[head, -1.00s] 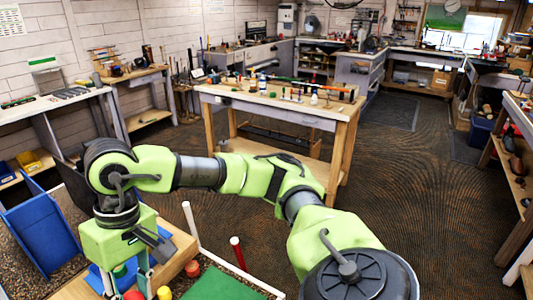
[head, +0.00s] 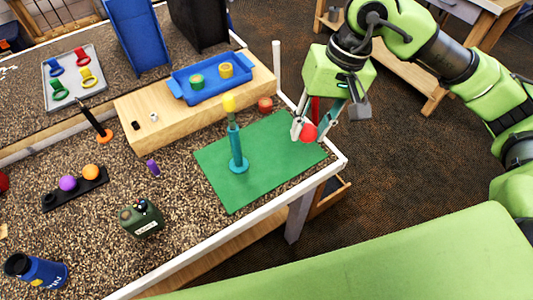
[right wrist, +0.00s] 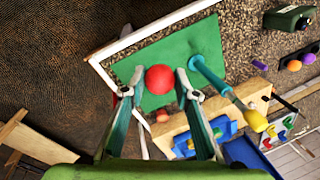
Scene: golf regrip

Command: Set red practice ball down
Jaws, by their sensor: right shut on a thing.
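The red practice ball (head: 309,133) is between the fingertips of my right gripper (head: 312,130), which is shut on it. Ball and gripper are over the right part of the green mat (head: 215,163); I cannot tell if the ball touches the mat. In the right wrist view the ball (right wrist: 159,79) shows at the fingertips, with the mat (right wrist: 200,42) behind it. A teal stand (head: 236,150) with a yellow ball (head: 229,103) on top stands on the mat, left of the gripper. My left gripper is not in view.
A wooden block (head: 143,112) carries a blue tray (head: 183,94). The table's white edge (head: 255,230) runs in front.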

